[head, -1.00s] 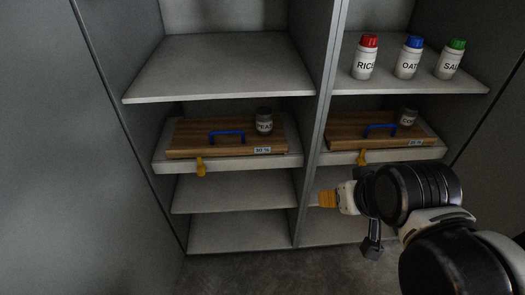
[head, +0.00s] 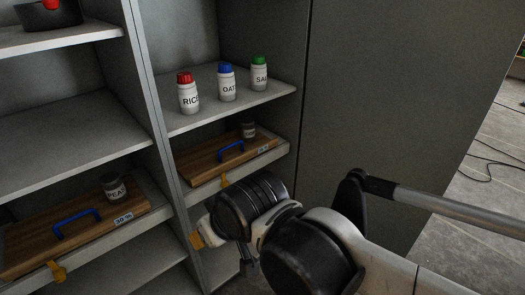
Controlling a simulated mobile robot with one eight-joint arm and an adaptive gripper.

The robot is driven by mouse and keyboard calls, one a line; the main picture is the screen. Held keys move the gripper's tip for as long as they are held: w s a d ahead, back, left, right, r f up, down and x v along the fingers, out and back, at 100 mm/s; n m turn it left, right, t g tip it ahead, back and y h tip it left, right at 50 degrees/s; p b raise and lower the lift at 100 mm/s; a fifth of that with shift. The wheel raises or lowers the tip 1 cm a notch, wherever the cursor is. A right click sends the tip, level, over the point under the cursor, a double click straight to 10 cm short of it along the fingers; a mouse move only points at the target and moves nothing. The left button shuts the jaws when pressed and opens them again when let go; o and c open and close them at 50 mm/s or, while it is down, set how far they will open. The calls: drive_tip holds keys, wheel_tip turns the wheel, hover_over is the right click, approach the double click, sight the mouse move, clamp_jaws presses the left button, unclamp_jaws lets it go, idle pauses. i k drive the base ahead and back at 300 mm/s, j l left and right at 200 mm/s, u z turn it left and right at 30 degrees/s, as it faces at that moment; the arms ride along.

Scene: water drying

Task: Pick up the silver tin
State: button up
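Two small grey tins with dark tops and pale labels show in the head view. One tin (head: 114,187), with a label that seems to read "PEAS", stands upright on the left wooden board (head: 30,240). The other tin (head: 248,130) stands on the right wooden board (head: 205,165), and its label is too small to read. I cannot tell which is the silver tin. My gripper (head: 196,241), with orange tips, is below the right board and apart from both tins. My arm partly hides it, so its opening cannot be made out.
Each board has a blue handle and a yellow catch at its front. White jars with red (head: 187,93), blue (head: 227,82) and green (head: 259,74) lids stand on the shelf above. A dark pot (head: 50,14) is top left. A cabinet side panel (head: 390,100) rises at right.

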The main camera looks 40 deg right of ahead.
sight(248, 129)
drive_tip(key=i+l+z, duration=0.2)
drive_tip(key=l+z, duration=0.2)
drive_tip(key=i+l+z, duration=0.2)
drive_tip(key=l+z, duration=0.15)
drive_tip(key=i+l+z, duration=0.25)
drive_tip(key=z, duration=0.15)
